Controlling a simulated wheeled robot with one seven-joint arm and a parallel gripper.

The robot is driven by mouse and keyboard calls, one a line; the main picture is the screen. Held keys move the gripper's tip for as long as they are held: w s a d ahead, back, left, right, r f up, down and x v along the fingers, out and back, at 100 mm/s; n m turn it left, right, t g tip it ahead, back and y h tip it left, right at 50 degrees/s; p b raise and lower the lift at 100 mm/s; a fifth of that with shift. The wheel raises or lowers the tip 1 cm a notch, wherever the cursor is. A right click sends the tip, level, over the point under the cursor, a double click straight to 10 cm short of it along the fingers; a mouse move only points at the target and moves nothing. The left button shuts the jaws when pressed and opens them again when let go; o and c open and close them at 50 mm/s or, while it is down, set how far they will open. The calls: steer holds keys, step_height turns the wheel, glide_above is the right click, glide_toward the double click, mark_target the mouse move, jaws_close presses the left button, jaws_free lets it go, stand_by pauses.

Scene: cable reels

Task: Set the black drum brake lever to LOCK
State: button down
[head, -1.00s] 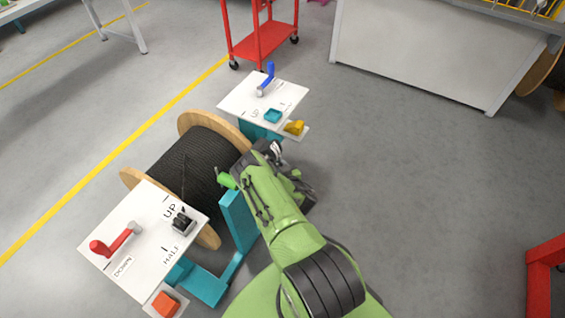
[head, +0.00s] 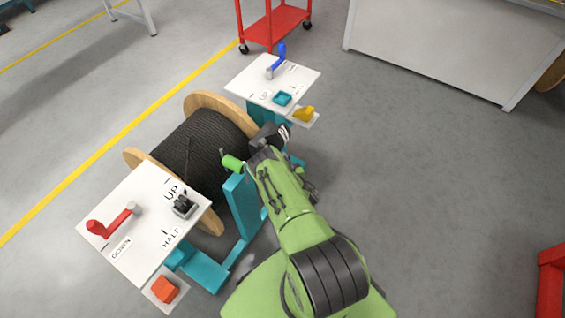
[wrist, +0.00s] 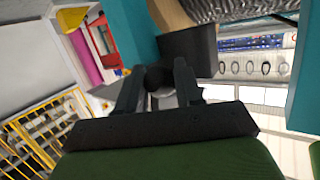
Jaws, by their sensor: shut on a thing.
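The black drum (head: 203,150) is a reel of black cable with wooden flanges on a teal stand (head: 241,207). My gripper (head: 284,131) is at its right side, below the far white panel. In the wrist view, my gripper (wrist: 160,88) is shut on a dark round knob (wrist: 158,78), which sits between the fingers. I cannot tell from the views whether this knob is on the brake lever. No LOCK mark is readable. The near panel (head: 145,255) has a red lever (head: 112,223) and UP, DOWN and HALT labels. The far panel (head: 245,75) has a blue lever (head: 278,60).
A green cylinder (head: 232,162) stands close to my forearm, by the stand. A yellow block (head: 305,114) and an orange block (head: 165,289) sit on small ledges. A red cart (head: 272,27) and a grey bench (head: 435,55) stand behind.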

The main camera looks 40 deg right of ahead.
steer(key=shift+w+a+t, duration=0.35)
steer(key=shift+w+t, duration=0.15)
steer(key=shift+r, duration=0.1)
steer(key=c, duration=0.6)
jaws_free()
steer(key=shift+w+a, duration=0.1)
steer(key=shift+a, duration=0.05)
steer(key=shift+f, duration=0.2)
steer(key=shift+b, duration=0.3)
